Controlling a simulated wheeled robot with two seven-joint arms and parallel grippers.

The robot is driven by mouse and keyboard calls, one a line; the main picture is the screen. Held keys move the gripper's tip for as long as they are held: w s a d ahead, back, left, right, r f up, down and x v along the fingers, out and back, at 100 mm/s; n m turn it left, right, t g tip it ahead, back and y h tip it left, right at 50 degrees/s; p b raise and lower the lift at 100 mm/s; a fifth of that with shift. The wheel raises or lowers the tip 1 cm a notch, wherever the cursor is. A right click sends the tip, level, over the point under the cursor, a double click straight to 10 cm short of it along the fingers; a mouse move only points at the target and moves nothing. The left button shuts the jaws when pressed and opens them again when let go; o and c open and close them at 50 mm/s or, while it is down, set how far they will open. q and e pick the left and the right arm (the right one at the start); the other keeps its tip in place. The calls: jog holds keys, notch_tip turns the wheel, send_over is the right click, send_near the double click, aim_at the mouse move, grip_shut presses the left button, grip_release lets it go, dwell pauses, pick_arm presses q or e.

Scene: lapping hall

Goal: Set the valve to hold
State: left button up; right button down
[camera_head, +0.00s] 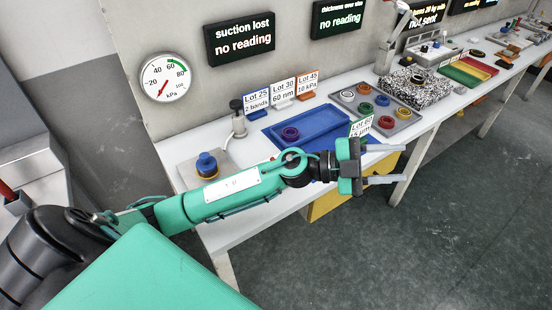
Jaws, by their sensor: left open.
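A blue knob (207,164), which looks like the valve, stands on a grey plate (190,175) at the left end of the white bench. The knob's setting and any marks are too small to read. My left gripper (400,163) is open and empty, its fingers pointing right past the bench's front edge. It is well to the right of the knob, and my left forearm passes in front of the bench just below the knob. A round kPa gauge (163,77) hangs on the wall, its red needle pointing low left. My right gripper is out of view.
A wall display (239,38) reads "suction lost, no reading". A black-topped tool (238,118) stands behind the knob. A blue tray (305,122) holds a purple ring (290,133). Lot cards stand behind it. A grey tray (403,119) holds several coloured rings. Open floor lies at right.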

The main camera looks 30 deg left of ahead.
pick_arm(q)
jog(key=w+a+f+m+g+y, duration=0.2)
jog(key=a+f+m+g+y, duration=0.3)
jog(key=a+f+g+y, duration=0.35)
jog(key=w+a+r+n+y, duration=0.1)
jog(key=w+a+n+y, duration=0.3)
jog(key=a, duration=0.7)
jog(key=s+a+r+n+y, duration=0.1)
jog(key=a+y, duration=0.6)
jog(key=a, duration=0.4)
jog(key=f+p, duration=0.1)
jog(key=f, duration=0.5)
jog(key=f+p, duration=0.1)
jog(key=f, duration=0.6)
jog(key=shift+w, duration=0.2)
jog(key=shift+f+h, duration=0.25)
jog(key=shift+f, duration=0.25)
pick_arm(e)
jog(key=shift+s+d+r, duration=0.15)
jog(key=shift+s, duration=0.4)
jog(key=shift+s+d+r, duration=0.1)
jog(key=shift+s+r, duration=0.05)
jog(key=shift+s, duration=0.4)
pick_arm(q)
grip_shut()
